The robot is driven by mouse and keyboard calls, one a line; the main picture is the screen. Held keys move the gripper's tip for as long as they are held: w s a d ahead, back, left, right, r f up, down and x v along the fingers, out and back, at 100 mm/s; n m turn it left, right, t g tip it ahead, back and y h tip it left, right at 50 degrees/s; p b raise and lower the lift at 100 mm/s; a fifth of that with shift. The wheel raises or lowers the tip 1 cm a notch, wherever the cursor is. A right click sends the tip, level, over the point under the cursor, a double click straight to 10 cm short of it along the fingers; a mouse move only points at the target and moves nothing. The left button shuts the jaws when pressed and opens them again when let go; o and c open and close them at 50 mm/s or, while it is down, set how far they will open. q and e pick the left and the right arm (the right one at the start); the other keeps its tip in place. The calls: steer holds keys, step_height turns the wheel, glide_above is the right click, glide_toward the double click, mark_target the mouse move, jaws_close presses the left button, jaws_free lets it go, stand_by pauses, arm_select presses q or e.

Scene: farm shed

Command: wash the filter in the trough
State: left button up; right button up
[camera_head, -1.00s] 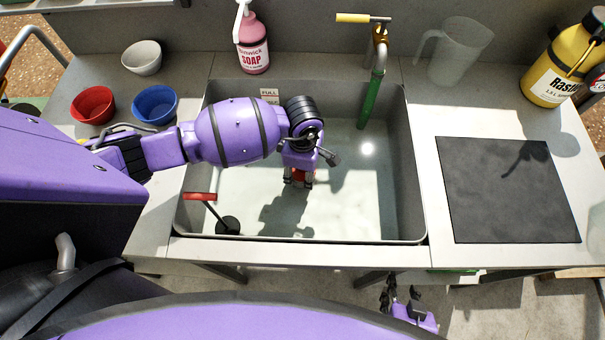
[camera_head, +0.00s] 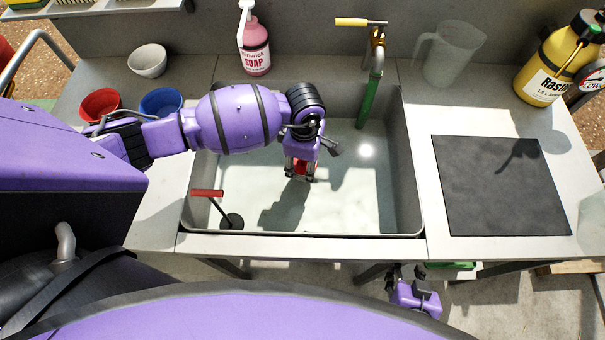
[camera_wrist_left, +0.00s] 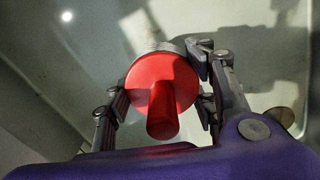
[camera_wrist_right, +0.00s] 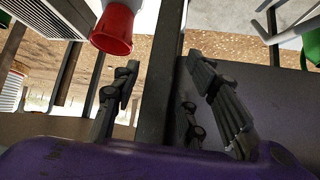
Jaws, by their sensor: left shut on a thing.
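The trough (camera_head: 408,200) is a grey sink holding clear, pale water, with a green-tipped brass tap (camera_head: 370,95) at its back. My left gripper (camera_head: 301,165) points down over the middle of the trough. It is shut on the filter (camera_wrist_left: 160,85), which shows a red knobbed end and a grey ribbed rim in the left wrist view. In the head view only a bit of red shows between the fingers. I cannot tell whether the filter touches the water. My right gripper (camera_head: 408,272) is open and empty, low in front of the counter.
A red-handled stick with a black disc (camera_head: 230,220) stands in the trough's front left. Red (camera_head: 99,103) and blue (camera_head: 161,101) bowls, a white bowl (camera_head: 147,61) and a soap bottle (camera_head: 255,45) stand left. A dark mat (camera_head: 499,187), clear jug (camera_head: 452,52) and yellow sprayer (camera_head: 550,70) are right.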

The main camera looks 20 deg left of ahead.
arm_select(q)
steer(key=shift+w+r+p, duration=0.1)
steer(key=shift+r+p, duration=0.85)
steer(key=shift+r, duration=2.05)
step_height(320, 180, up, 14)
stand_by(1.1)
step_height(320, 180, up, 4)
steer(key=shift+f, duration=0.1)
stand_by(0.3)
stand_by(0.6)
